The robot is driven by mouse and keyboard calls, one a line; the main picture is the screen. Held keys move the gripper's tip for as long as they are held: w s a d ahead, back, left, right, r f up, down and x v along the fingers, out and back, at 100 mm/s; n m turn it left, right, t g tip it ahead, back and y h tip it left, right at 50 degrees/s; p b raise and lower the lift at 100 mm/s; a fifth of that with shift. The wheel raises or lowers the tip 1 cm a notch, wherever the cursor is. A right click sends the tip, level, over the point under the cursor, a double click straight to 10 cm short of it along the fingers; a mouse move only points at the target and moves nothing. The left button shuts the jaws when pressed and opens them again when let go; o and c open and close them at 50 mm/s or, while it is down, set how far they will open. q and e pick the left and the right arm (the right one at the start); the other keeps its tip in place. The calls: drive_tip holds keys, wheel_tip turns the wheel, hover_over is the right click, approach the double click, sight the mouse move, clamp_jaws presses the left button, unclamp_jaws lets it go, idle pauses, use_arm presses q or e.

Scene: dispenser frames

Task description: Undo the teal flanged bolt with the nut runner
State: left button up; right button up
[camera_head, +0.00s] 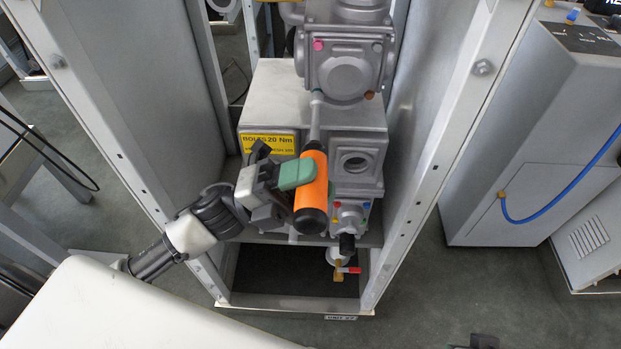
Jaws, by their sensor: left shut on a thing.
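The nut runner (312,195) has an orange body, a dark rear end and a thin grey shaft. My left gripper (287,178) is shut on its body from the left. The shaft points up and away, and its tip is at the lower left corner of the upper grey housing's front flange (345,72). Other corners show a pink bolt (318,45), a blue-grey bolt (377,47) and a brown-red bolt (369,95).
Metal uprights (450,130) flank the housings closely. A yellow torque label (268,143) is left of the shaft. A smaller flange (350,214) with several coloured bolts is below right. A dark shape (482,342), possibly my right gripper, shows at the bottom edge.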

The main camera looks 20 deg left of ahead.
sight(308, 222)
use_arm(q)
drive_tip(key=shift+w+a, duration=0.2)
drive_tip(key=shift+w, duration=0.35)
use_arm(e)
drive_tip(key=shift+w, duration=0.1)
idle(0.3)
use_arm(q)
drive_tip(key=shift+s+r, duration=0.1)
use_arm(e)
drive_tip(key=shift+s+d+g, duration=0.15)
drive_tip(key=shift+s+g, duration=0.25)
drive_tip(key=shift+s, duration=0.35)
idle(0.5)
use_arm(q)
drive_tip(key=shift+s+d+p, duration=0.15)
drive_tip(key=shift+s+d, duration=0.2)
drive_tip(key=shift+s, duration=0.8)
drive_tip(key=shift+s+d+p, duration=0.2)
drive_tip(key=shift+s+d, duration=0.15)
drive_tip(key=shift+s, duration=0.75)
drive_tip(key=shift+s+d+p, duration=0.15)
drive_tip(key=shift+s+d, duration=0.2)
drive_tip(key=shift+s, duration=0.8)
use_arm(e)
drive_tip(key=shift+s+r, duration=0.1)
drive_tip(key=shift+r, duration=0.2)
